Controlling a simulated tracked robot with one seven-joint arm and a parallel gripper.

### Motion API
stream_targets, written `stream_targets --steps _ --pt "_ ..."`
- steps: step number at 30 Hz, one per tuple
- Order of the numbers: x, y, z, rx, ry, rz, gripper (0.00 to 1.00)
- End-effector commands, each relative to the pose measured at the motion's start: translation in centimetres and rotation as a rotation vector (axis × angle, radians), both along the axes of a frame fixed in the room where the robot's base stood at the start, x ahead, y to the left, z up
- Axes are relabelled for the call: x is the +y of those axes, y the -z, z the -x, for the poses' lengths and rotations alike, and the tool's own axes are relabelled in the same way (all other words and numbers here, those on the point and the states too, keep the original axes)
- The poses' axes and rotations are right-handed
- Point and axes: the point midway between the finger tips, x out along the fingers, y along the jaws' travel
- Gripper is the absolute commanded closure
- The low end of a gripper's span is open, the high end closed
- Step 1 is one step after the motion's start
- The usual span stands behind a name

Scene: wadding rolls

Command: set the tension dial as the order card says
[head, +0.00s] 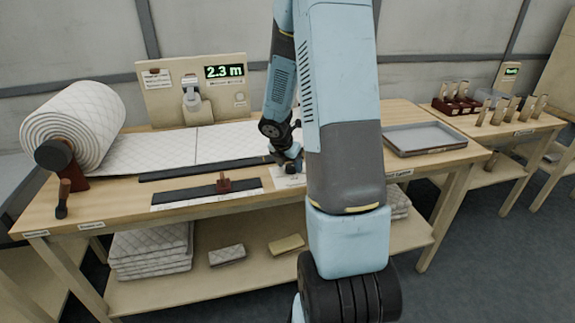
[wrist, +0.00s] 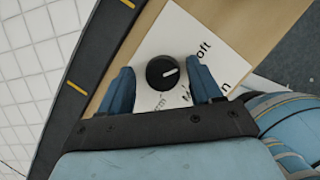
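The tension dial (wrist: 160,76) is a round black knob with a white pointer mark, on a white plate (wrist: 150,40) with partly hidden lettering. In the wrist view, "oft" reads at upper right, "rm" below the knob, and a word ending in "n" at lower right. The mark points right and slightly up. My gripper (wrist: 160,72) is open, one blue finger on each side of the dial; contact cannot be told. In the head view my gripper (head: 290,160) is at the white plate (head: 288,181), with the dial hidden. A small printed card (head: 157,77) is too small to read.
A quilted wadding roll (head: 75,130) lies at the bench's left, its sheet (head: 165,150) running right. A panel (head: 215,105) carries a "2.3 m" display (head: 224,71). A dark strip (head: 205,169) lies behind the dial plate. A grey tray (head: 425,138) is at right.

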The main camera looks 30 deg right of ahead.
Motion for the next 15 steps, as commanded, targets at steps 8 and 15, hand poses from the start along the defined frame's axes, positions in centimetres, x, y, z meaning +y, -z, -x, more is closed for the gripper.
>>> stream_targets --steps 8,15 --pt "0.03 -0.02 -0.01 0.0 0.0 0.0 0.63" --pt "0.12 -0.04 -0.11 -0.002 -0.002 -0.001 0.86"
